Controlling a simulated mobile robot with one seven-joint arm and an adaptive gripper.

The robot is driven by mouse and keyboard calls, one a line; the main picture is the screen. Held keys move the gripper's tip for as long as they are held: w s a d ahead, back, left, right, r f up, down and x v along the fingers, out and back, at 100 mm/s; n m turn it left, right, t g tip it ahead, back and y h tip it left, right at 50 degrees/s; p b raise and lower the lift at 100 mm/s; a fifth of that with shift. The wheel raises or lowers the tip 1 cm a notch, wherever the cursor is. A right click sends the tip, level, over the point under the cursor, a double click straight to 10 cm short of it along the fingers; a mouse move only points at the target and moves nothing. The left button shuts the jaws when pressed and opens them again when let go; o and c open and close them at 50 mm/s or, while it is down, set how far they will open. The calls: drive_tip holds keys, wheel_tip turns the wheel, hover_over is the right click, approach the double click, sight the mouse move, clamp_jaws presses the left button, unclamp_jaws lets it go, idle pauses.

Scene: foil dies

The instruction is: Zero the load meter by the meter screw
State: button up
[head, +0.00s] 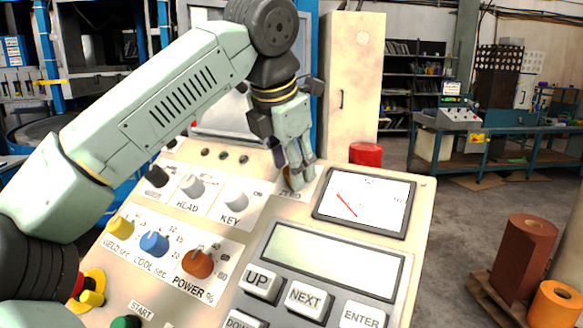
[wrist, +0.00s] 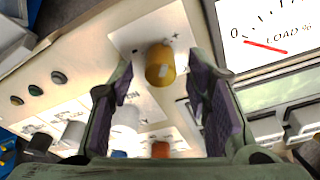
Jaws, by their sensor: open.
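The load meter (head: 362,203) is a white dial in a dark frame at the panel's upper right. Its red needle lies at the left of the scale; in the wrist view the needle (wrist: 265,47) has its tip close to the 0 end, but I cannot tell whether it is exactly on the mark. The meter screw (wrist: 160,66) is a brass-yellow knob on a white plate. In the head view my gripper (head: 297,176) is over the ZERO label and largely hides the screw. In the wrist view my gripper (wrist: 160,84) is open, fingers on either side of the screw with visible gaps.
The sloped panel also carries HEAD (head: 193,186) and KEY (head: 237,200) knobs, a blue knob (head: 154,243), an orange POWER knob (head: 197,262) and several push keys below a display (head: 335,258). A red cylinder (head: 366,154) stands behind the panel's top edge.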

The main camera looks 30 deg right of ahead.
drive_tip(key=shift+x, duration=0.85)
drive_tip(key=shift+c, duration=0.3)
clamp_jaws()
